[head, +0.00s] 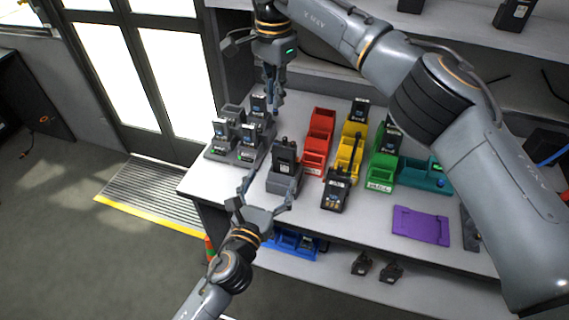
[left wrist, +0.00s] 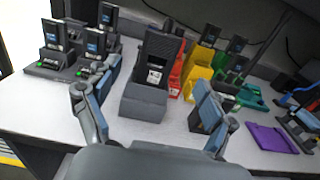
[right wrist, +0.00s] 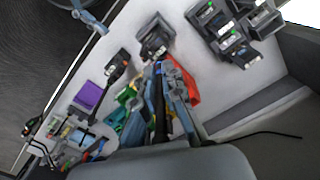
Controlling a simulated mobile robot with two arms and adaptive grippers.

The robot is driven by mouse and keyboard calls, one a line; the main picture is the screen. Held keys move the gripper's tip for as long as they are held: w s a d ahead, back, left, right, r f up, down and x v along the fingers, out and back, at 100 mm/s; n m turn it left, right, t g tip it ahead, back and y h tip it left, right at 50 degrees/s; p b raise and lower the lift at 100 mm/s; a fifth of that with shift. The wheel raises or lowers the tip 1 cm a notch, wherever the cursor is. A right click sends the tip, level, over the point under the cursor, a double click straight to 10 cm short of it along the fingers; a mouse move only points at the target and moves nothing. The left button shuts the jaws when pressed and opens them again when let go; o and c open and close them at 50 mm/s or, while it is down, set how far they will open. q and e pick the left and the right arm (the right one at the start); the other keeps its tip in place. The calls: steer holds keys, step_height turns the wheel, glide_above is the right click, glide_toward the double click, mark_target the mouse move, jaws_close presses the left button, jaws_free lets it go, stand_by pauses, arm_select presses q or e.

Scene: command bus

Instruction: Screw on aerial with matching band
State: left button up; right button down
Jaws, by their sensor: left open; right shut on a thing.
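A black radio (head: 284,156) stands upright in a grey cradle (head: 284,182) near the front of the table. It also shows in the left wrist view (left wrist: 157,58), between and beyond my left fingers. My left gripper (head: 267,190) is open and empty, just in front of the cradle. My right gripper (head: 275,106) is above the back of the table, up and left of that radio. In the right wrist view my right gripper (right wrist: 163,78) is shut on a thin dark rod, apparently an aerial (right wrist: 159,112).
Several radios sit in a charger (head: 222,152) at left. Red (head: 318,145), yellow (head: 346,165), green (head: 380,180) and teal (head: 425,178) bins stand right of the cradle. Another radio (head: 335,194) stands in front of them. A purple mat (head: 420,225) lies at right.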

mark_target(283, 156)
arm_select(q)
steer(key=x, duration=1)
steer(key=shift+c, duration=0.4)
steer(key=c, duration=1.6)
